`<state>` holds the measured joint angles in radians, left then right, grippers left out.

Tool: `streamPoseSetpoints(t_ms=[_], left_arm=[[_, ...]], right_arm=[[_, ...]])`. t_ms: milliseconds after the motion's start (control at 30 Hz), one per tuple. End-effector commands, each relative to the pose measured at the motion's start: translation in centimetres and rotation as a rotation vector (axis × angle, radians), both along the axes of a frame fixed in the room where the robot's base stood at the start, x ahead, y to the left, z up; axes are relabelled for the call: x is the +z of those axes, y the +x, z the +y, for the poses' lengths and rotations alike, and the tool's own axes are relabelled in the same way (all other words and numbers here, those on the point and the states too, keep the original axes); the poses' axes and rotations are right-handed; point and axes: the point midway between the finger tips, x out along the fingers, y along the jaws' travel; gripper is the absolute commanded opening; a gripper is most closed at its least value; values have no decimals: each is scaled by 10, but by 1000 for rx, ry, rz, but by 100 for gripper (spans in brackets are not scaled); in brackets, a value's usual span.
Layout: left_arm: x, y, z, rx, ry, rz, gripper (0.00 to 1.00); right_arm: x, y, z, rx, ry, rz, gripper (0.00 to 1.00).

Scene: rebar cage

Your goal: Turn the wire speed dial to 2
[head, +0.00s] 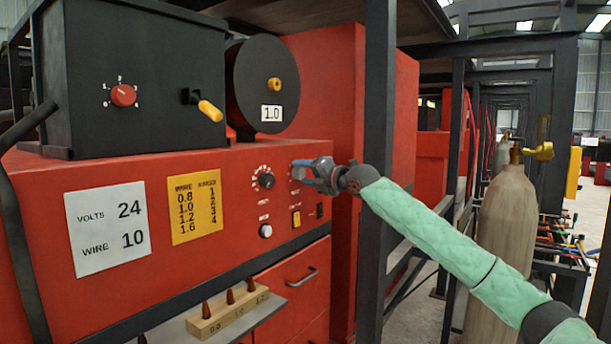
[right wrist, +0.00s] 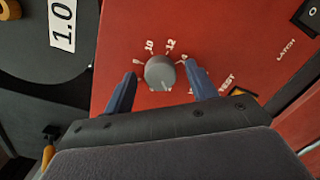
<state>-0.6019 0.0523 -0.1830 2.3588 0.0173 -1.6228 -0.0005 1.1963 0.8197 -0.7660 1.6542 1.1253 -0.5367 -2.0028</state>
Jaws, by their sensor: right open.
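In the right wrist view a round grey dial (right wrist: 160,73) sits on a red panel, with printed numbers including 10 and 12 around it. A pale pointer mark shows toward its lower right edge. My right gripper (right wrist: 160,80) is open, its two blue fingers on either side of this dial, with gaps visible. In the head view my right gripper (head: 318,174) reaches the panel's right part and covers the dial there. A dark dial (head: 265,181) with a printed scale is just left of it. I cannot read a wire speed label. My left gripper is out of view.
A white card (head: 108,228) reads volts 24, wire 10. A yellow card (head: 194,210) pairs wire sizes with ranges. A red selector (head: 123,95) is on the black box. A white knob (head: 266,231) and yellow switch (head: 296,218) sit below. A gas cylinder (head: 503,235) stands right.

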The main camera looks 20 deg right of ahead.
Motion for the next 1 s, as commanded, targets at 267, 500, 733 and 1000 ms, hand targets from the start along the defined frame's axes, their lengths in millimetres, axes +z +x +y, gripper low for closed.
streamPoseSetpoints(t_ms=[267,500,733,1000], left_arm=[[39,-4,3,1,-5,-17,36],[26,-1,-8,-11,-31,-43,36],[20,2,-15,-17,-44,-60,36],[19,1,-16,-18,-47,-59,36]], right_arm=[[-3,-22,-15,-1,-1,0,57],[-3,-50,-33,-1,-2,1,57],[-2,-64,-41,-1,0,1,57],[-1,-65,-41,-1,0,1,57]])
